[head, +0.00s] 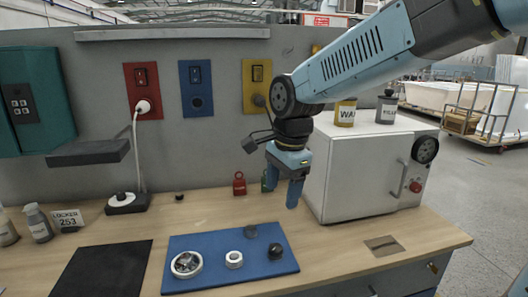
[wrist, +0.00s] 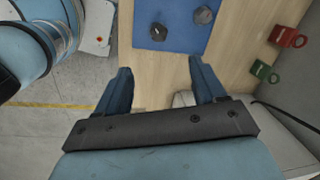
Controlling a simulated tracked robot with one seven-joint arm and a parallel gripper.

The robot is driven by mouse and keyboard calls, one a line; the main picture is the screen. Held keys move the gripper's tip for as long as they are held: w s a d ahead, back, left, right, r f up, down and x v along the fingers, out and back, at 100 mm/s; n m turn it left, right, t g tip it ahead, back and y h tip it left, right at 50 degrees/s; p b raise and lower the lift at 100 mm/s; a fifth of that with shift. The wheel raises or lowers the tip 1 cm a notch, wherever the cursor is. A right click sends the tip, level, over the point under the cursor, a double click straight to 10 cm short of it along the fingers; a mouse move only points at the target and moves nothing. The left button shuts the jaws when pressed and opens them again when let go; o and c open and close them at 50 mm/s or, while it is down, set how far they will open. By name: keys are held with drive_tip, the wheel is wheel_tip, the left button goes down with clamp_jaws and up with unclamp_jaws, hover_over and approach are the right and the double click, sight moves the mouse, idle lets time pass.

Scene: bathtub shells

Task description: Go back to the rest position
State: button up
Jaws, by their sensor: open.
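The arm reaches in from the upper right. Nothing is seen touching the fingers.
A blue mat (head: 215,279) holds a handwheel (head: 187,264), a white ring (head: 233,260) and two dark knobs. Red (head: 239,184) and green padlocks (wrist: 262,70) stand near the wall. A black mat (head: 103,268) lies left. The white box stands close right of my gripper.

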drive_tip(key=s+d+r+n+t, duration=0.1)
drive_tip(key=s+d+n, duration=0.2)
drive_tip(key=d, duration=0.3)
drive_tip(key=s+d+r+n+t, duration=0.1)
drive_tip(key=s+d+n+t, duration=0.1)
drive_tip(key=s+d+n, duration=0.2)
drive_tip(key=s+d+r+n+t+h, duration=0.1)
drive_tip(key=s+d+n, duration=0.3)
drive_tip(key=d, duration=0.6)
drive_tip(key=shift+r, duration=0.4)
drive_tip(key=shift+s, duration=0.1)
drive_tip(key=shift+c, duration=0.2)
